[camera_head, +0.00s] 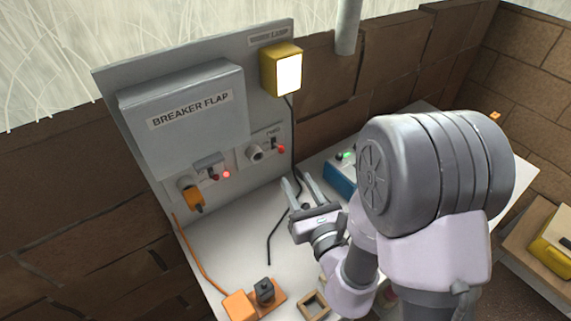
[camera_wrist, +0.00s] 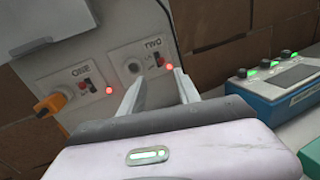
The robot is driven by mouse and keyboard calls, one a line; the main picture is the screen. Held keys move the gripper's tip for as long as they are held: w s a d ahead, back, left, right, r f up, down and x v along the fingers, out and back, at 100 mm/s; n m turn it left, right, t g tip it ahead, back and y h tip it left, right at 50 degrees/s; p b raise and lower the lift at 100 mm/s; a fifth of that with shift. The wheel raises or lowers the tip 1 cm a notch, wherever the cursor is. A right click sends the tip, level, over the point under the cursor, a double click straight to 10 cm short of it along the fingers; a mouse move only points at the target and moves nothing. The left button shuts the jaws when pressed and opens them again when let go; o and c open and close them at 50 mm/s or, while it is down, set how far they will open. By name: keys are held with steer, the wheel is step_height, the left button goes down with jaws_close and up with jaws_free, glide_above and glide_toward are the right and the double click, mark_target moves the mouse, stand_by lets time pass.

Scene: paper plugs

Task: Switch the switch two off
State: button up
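Switch two (camera_head: 274,142) is a small dark and red rocker on the right-hand plate of the grey panel, beside an empty round socket (camera_head: 255,153). A red light (camera_head: 282,149) glows next to it. In the wrist view, switch two (camera_wrist: 159,60) sits under the "TWO" label, just beyond the fingertips, with its red light (camera_wrist: 169,66) by the right fingertip. The rocker's position is too small to tell. My gripper (camera_head: 297,179) is open and empty, in front of and below switch two, with fingers pointing at the panel. Its two spread fingers show in the wrist view (camera_wrist: 160,78).
Switch one (camera_head: 212,174), with a red light and an orange plug (camera_head: 193,198), is left of switch two. The raised breaker flap (camera_head: 190,115) overhangs switch one. A lit yellow lamp (camera_head: 284,68) is above. A blue box (camera_wrist: 280,85) stands right of the fingers.

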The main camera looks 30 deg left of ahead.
mark_target(281, 151)
steer(key=x, duration=1.2)
steer(key=shift+w, duration=0.25)
steer(key=shift+c, duration=0.5)
jaws_close()
